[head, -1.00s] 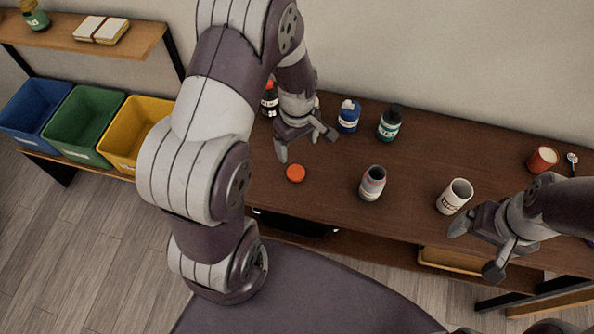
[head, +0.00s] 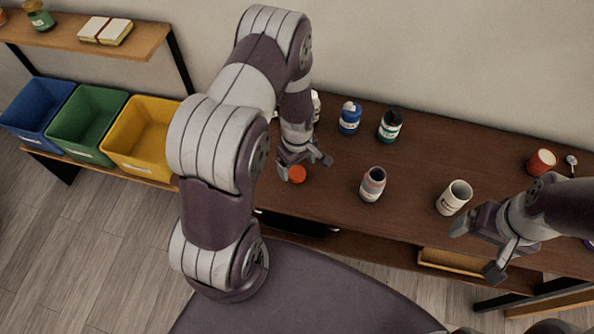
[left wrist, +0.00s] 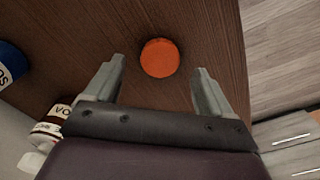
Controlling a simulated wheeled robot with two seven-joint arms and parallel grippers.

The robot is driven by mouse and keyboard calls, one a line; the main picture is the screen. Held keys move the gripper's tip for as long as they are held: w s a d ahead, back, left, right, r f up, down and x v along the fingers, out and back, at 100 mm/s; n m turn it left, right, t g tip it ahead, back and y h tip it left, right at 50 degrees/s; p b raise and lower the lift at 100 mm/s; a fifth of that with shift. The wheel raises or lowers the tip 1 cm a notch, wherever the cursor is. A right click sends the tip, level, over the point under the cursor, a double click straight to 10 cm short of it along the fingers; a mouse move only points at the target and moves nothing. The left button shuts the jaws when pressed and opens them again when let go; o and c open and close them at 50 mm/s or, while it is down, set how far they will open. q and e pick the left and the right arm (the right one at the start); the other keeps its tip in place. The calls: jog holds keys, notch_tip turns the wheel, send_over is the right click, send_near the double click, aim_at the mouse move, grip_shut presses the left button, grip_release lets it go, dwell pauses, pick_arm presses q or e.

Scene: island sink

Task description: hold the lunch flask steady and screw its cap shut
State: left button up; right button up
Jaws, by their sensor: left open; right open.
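The orange cap (head: 297,174) lies flat on the brown table. My left gripper (head: 305,168) is open just above and behind it. In the left wrist view the cap (left wrist: 160,58) shows ahead of and between the open fingertips (left wrist: 160,80), with nothing held. My right gripper (head: 478,246) is open and empty at the table's front right, beside a white cup-like container (head: 454,197).
Blue, green and yellow bins (head: 140,140) stand left of the table.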

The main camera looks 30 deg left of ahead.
aim_at(297, 172)
pick_arm(q)
jog(key=shift+w+a+f, duration=0.1)
jog(key=shift+f, duration=1.45)
pick_arm(e)
jog(key=shift+r, duration=0.3)
pick_arm(q)
jog(key=c, duration=1.1)
jog(key=shift+r, duration=0.1)
notch_tip(297, 172, up, 4)
jog(key=shift+r+b, duration=0.1)
jog(key=shift+b, duration=0.25)
jog(key=d+r+b, duration=0.1)
jog(key=d+r, duration=0.5)
jog(key=d, duration=0.5)
jog(key=shift+d+r+b, duration=0.35)
jog(key=shift+b, duration=0.05)
pick_arm(e)
notch_tip(297, 172, down, 3)
jog(key=shift+r, duration=0.1)
jog(key=shift+c, duration=0.2)
